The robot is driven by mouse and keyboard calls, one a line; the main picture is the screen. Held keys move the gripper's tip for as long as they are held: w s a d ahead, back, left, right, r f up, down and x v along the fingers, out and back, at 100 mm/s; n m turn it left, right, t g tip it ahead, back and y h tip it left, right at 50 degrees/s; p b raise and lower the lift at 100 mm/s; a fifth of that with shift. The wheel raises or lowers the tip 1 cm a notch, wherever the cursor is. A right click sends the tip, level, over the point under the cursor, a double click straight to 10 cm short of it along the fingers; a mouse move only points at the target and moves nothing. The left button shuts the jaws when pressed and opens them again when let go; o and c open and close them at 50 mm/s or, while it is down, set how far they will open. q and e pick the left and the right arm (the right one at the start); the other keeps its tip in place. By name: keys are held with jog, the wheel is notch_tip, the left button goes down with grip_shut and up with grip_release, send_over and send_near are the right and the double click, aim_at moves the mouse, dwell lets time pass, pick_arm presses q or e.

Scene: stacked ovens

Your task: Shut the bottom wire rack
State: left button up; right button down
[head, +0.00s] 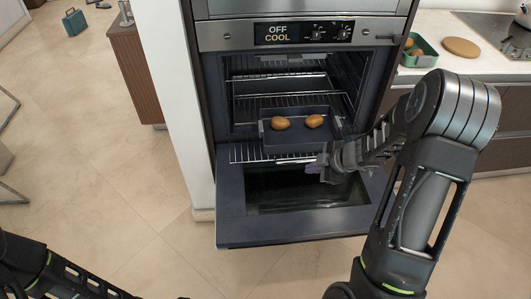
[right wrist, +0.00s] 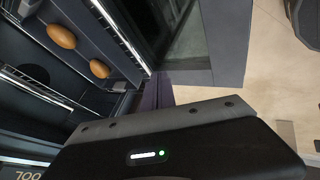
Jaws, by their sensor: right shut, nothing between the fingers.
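The bottom wire rack (head: 245,152) sits low in the open oven and reaches out over the inner edge of the lowered door. A dark tray (head: 297,146) with two brown potatoes (head: 281,123) rests on or just above it and hides much of it. In the right wrist view a bright metal bar (right wrist: 121,34), which looks like the rack's front edge, runs beside the tray. My right gripper (head: 317,167) is shut and empty, with purple fingertips in front of the tray's right side, above the door. Whether it touches the rack is unclear. My left gripper is out of view.
The oven door (head: 232,220) hangs open, level, below the gripper. More wire racks (head: 279,82) sit higher inside. A counter (head: 440,62) with a green container (head: 420,50) and a round board (head: 461,47) stands right. Open floor lies left.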

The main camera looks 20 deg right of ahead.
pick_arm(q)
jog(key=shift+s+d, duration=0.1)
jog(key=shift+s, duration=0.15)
pick_arm(e)
jog(key=shift+s+a, duration=0.15)
jog(key=shift+s, duration=0.25)
jog(key=shift+w+f, duration=0.1)
jog(key=shift+f, duration=0.1)
